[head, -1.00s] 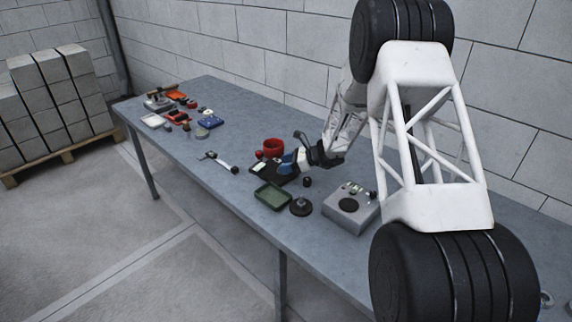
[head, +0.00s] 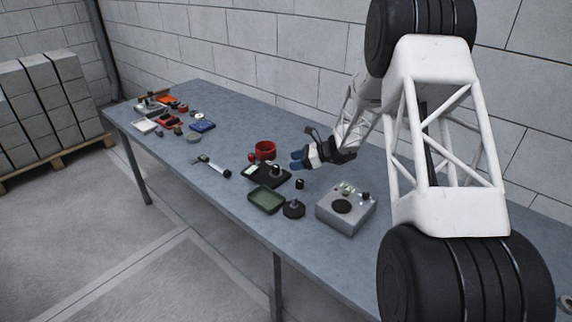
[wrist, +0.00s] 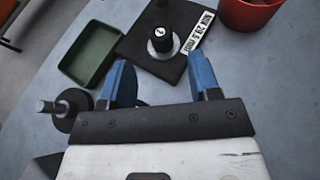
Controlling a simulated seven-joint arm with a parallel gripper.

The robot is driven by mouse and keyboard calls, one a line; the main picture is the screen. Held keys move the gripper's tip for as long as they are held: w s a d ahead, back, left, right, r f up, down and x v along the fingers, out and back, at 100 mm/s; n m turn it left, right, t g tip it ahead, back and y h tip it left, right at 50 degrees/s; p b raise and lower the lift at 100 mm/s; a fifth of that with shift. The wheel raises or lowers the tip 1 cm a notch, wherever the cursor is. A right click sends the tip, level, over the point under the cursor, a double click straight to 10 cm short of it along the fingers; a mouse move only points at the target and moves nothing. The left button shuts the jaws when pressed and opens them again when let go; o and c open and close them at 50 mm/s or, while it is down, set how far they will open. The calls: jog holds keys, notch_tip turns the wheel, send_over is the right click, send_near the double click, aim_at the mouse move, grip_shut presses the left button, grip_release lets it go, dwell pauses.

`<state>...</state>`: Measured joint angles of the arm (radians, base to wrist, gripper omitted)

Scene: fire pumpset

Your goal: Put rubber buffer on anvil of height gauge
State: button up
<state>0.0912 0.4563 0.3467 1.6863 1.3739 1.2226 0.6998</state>
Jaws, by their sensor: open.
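The height gauge appears to be the black base (head: 283,181) with a white label, on the table; it also shows in the wrist view (wrist: 140,42). A small black cylinder with a bright top, probably the rubber buffer (wrist: 160,40), stands upright on a pale round seat on that base, probably the anvil (wrist: 174,50). The buffer also shows in the head view (head: 276,170). My gripper (wrist: 162,77) is open with its blue fingers apart and nothing between them. In the head view my gripper (head: 297,160) is above and right of the base, clear of the buffer.
A red cup (head: 265,150) stands behind the base. A green tray (head: 266,199), a black disc with a stud (head: 293,210), another small black cylinder (head: 300,184) and a grey box (head: 345,209) are nearby. A caliper-like tool (head: 212,166) lies left. Several items fill the far end.

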jog(key=shift+v, duration=2.35)
jog(key=s+a+r+n+g+h, duration=0.1)
jog(key=s+r+n+h, duration=0.3)
jog(key=s+r, duration=0.7)
jog(key=s+r+n+g+h, duration=0.15)
jog(key=s+r+n, duration=0.55)
jog(key=s, duration=0.8)
jog(key=s+d+r+n+t+h, duration=0.1)
jog(key=s+d+n+h, duration=0.1)
jog(key=s, duration=0.8)
jog(key=s+d+r+n+t+h, duration=0.1)
jog(key=s+r+n+h, duration=0.1)
jog(key=s, duration=0.8)
jog(key=s+d+r+n+t+h, duration=0.1)
jog(key=s+n+h, duration=0.3)
jog(key=s, duration=0.6)
jog(key=shift+s+d+r+n, duration=0.2)
jog(key=shift+d+r+n, duration=0.15)
jog(key=shift+d, duration=0.45)
